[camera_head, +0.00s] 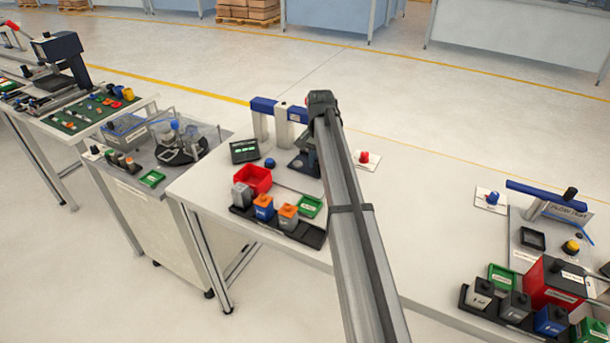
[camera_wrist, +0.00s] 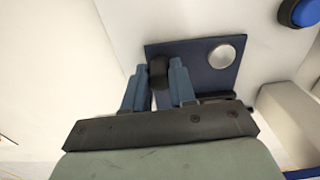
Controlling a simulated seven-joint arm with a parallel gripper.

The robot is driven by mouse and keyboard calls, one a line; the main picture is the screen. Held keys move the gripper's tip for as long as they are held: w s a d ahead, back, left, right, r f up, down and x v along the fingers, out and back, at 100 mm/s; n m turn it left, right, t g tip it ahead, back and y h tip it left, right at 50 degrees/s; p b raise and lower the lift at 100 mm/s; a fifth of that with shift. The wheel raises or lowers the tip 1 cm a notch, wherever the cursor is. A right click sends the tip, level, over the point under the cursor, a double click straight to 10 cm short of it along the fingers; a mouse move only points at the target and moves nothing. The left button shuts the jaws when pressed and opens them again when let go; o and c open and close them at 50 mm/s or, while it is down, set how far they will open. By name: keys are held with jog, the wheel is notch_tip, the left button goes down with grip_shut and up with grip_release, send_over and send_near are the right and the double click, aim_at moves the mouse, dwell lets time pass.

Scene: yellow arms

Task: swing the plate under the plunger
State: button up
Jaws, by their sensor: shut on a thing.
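The plate (camera_wrist: 190,48) is a flat dark blue square in the wrist view. A round silver disc (camera_wrist: 222,55) lies on its right part, and a black knob (camera_wrist: 158,72) stands at its left edge. My gripper (camera_wrist: 157,68) has its two blue fingers closed around the knob. In the head view the plate (camera_head: 298,166) shows only partly beside my arm. The press frame, with a blue beam (camera_head: 264,106) and a white column (camera_head: 284,133), stands just behind it. The plunger cannot be made out, and my arm covers part of this area.
A blue button (camera_head: 269,163), a display box (camera_head: 244,151), a red bin (camera_head: 254,178) and a rack of small containers (camera_head: 262,208) are left of my arm. A red button (camera_head: 364,157) is to its right.

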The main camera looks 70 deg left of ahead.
jog(key=shift+w+a, duration=0.25)
jog(key=shift+w, duration=0.1)
dwell(0.4)
jog(key=o, duration=0.6)
jog(key=shift+r, duration=3.75)
